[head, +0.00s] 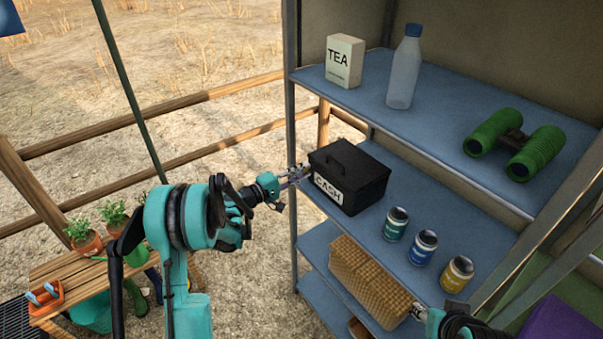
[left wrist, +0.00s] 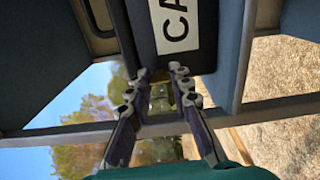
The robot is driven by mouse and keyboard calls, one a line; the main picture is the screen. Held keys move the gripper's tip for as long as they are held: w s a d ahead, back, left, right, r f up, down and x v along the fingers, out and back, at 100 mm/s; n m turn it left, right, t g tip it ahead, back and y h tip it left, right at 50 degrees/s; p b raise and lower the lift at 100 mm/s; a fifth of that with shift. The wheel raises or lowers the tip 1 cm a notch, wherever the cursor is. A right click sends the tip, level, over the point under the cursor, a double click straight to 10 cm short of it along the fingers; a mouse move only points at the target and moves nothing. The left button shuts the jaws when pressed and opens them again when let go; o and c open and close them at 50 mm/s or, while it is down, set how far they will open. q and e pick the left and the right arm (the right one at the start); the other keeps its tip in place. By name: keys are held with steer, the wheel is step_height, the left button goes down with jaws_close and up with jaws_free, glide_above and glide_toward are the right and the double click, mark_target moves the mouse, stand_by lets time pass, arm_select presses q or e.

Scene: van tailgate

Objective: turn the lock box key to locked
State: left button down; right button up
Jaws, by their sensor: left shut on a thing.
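The lock box is a black cash box (head: 358,172) with a top handle and a white CASH label, standing on the middle blue shelf. My left gripper (head: 302,174) is at the left end of its labelled front, shut on the key. The key is small and mostly hidden by the fingers, so its angle cannot be told. In the left wrist view the box (left wrist: 203,25) shows turned sideways, just beyond the left fingertips (left wrist: 158,84). A part of my right gripper (head: 418,312) shows at the bottom edge; its fingers are not clear.
Several small jars, including a blue-labelled one (head: 423,247), stand right of the box. The upper shelf (head: 440,125) above holds a tea box (head: 344,61), a bottle (head: 404,70) and green binoculars (head: 515,145). A shelf post (head: 291,130) stands close to my left gripper. A wicker basket (head: 370,285) sits below.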

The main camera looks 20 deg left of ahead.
arm_select(q)
steer(key=shift+m, duration=0.3)
steer(key=c, duration=1.4)
jaws_free()
steer(key=shift+o, duration=0.2)
steer(key=v, duration=1.2)
